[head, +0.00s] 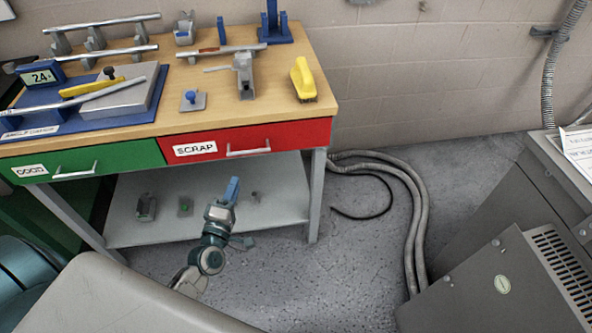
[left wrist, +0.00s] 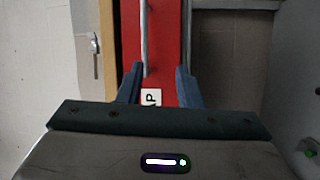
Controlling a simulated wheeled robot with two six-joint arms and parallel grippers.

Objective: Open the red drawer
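The red drawer (head: 291,135) sits in the right half of the bench front, labelled SCRAP. It looks closed, flush with the green drawer beside it. Its pale bar handle (head: 248,149) runs along the front. My left gripper (head: 231,189) shows just below and in front of the handle, with blue fingers pointing up. In the left wrist view the fingers (left wrist: 158,72) are open and apart, facing the red front (left wrist: 170,35). The handle (left wrist: 146,40) shows between them, nearer the left finger. I see no contact with the handle. My right gripper is not in view.
The green drawer (head: 110,158) is to the left. A lower shelf (head: 280,207) with small parts is under the bench. Tools and a yellow-handled brush (head: 302,78) are on top. Grey hoses (head: 410,215) lie on the right floor near a grey cabinet (head: 490,285).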

